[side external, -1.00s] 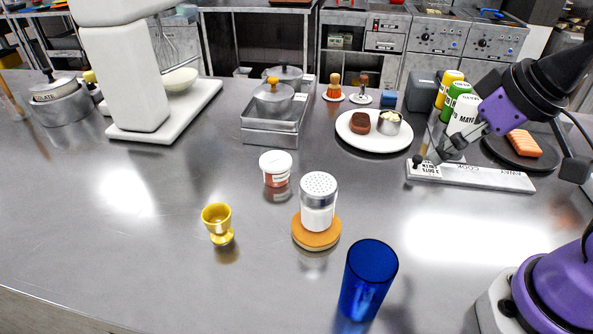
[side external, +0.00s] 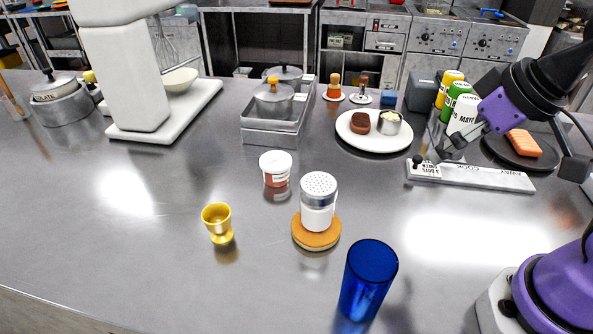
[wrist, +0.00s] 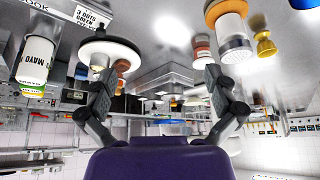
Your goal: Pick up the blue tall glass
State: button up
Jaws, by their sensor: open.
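The blue tall glass (side external: 367,281) stands upright on the steel counter at the front, right of the middle in the side view. My gripper (side external: 438,151) is over the right part of the counter, near the white plate and the label strip, well behind and to the right of the glass. In the wrist view the two fingers of my gripper (wrist: 160,84) are spread apart with nothing between them.
A shaker (side external: 318,205) on an orange coaster (side external: 316,238) stands just behind the glass. A yellow egg cup (side external: 217,222) and a small tub (side external: 276,168) stand farther left. A white plate (side external: 352,138) and squeeze bottles (side external: 461,110) stand near my gripper. The left front counter is clear.

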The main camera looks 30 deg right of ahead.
jog(key=m+g, duration=0.3)
jog(key=g, duration=0.2)
send_over(368, 273)
jog(key=a, duration=0.2)
jog(key=f, duration=0.1)
jog(key=shift+g, duration=0.3)
jog(key=f, duration=0.3)
jog(key=s+f, duration=0.1)
jog(key=f, duration=0.1)
jog(key=shift+a, duration=0.25)
notch_tip(368, 273, down, 6)
jog(key=shift+s+d, duration=0.15)
jog(key=c, duration=1.3)
